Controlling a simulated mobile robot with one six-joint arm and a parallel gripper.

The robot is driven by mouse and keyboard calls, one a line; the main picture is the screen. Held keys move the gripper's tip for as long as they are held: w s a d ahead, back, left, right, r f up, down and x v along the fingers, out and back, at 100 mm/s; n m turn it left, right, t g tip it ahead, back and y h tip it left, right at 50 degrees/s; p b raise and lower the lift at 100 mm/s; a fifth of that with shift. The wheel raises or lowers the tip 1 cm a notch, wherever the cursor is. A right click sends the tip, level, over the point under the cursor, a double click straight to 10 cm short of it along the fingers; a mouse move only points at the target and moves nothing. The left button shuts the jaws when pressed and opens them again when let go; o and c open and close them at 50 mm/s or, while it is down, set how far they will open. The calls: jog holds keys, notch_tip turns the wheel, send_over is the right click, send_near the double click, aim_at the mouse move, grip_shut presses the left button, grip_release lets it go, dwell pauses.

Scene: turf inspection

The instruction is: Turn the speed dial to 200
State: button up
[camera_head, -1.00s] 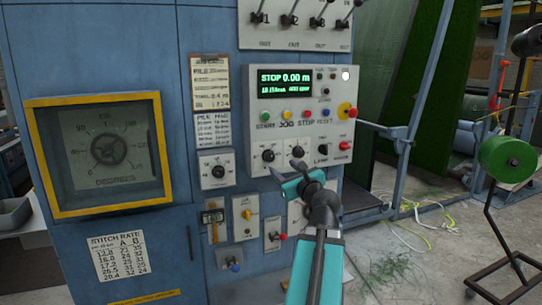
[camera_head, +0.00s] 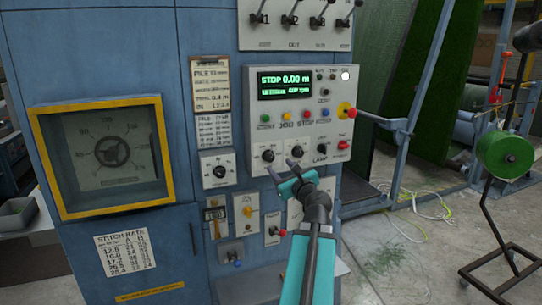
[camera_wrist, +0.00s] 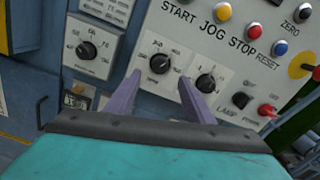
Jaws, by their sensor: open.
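The panel carries two black knobs with white pointers side by side: a left dial (camera_head: 268,155) with numbers around it, also in the wrist view (camera_wrist: 159,63), and a right dial (camera_head: 297,152), also in the wrist view (camera_wrist: 205,82). A separate square plate to their left bears another dial (camera_head: 219,171), also in the wrist view (camera_wrist: 86,50). The labels are too small to tell which dial is speed. My gripper (camera_head: 282,169) is open and empty, just below the two panel dials. In the wrist view its fingers (camera_wrist: 160,83) spread below the left panel dial, apparently apart from it.
Above the dials are a row of coloured buttons (camera_head: 295,117) and a green display (camera_head: 285,82) reading STOP 0.00 m. A red mushroom button on yellow (camera_head: 346,110) sticks out at right. Levers (camera_head: 288,20) stand above; a toggle switch (camera_head: 273,230) sits below.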

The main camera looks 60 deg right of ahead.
aim_at(271, 158)
jog(key=shift+w+d+r+p, duration=0.1)
jog(key=shift+w+d+p, duration=0.35)
jog(key=shift+p, duration=1.75)
jog(key=shift+p+x, duration=1.1)
jog(key=shift+x, duration=3.05)
jog(key=c, duration=1)
jog(key=shift+f, duration=0.2)
jog(key=shift+c, duration=0.2)
